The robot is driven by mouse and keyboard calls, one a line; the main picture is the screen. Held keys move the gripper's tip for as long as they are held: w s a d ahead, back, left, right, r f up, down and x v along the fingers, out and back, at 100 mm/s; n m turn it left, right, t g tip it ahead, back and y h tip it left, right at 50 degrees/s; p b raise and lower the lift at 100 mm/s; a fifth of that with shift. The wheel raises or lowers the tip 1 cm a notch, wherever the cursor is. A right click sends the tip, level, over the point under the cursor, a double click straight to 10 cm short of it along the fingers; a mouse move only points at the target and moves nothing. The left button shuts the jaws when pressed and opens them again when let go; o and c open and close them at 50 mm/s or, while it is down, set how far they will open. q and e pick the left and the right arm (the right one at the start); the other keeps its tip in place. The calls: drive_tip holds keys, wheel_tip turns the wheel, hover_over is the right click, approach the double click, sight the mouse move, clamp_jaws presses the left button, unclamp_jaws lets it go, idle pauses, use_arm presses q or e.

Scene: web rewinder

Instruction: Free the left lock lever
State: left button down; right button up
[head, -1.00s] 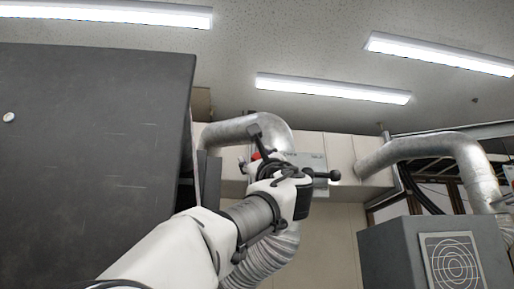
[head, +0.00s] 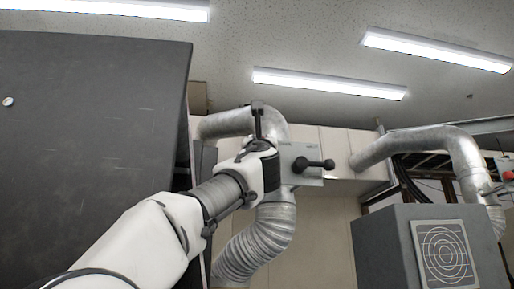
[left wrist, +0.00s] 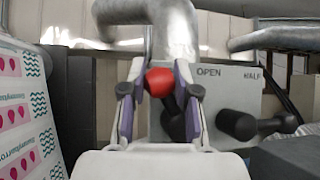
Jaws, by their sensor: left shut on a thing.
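A grey plate (head: 303,179) is mounted at the machine's upper side, in front of a silver duct. It also shows in the left wrist view (left wrist: 226,93), with the words OPEN and a partly legible HALF. The left lock lever, a black shaft with a red ball knob (left wrist: 160,82), stands in front of this plate, just left of OPEN. My left gripper (left wrist: 160,70) has its fingers on either side of the knob and is shut on it. In the head view my left gripper (head: 262,158) hides the knob. My right gripper is out of view.
A large dark panel (head: 90,150) fills the left. A grey box (head: 400,245) stands at lower right. A red-tipped part (head: 505,175) shows at the right edge.

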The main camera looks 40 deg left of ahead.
use_arm(q)
drive_tip(key=shift+m, duration=0.3)
drive_tip(key=c, duration=1.3)
unclamp_jaws()
drive_tip(key=o, duration=0.5)
drive_tip(key=shift+c, duration=0.2)
drive_tip(key=shift+w+a, duration=0.1)
drive_tip(key=shift+w, duration=0.05)
drive_tip(key=shift+n, duration=0.4)
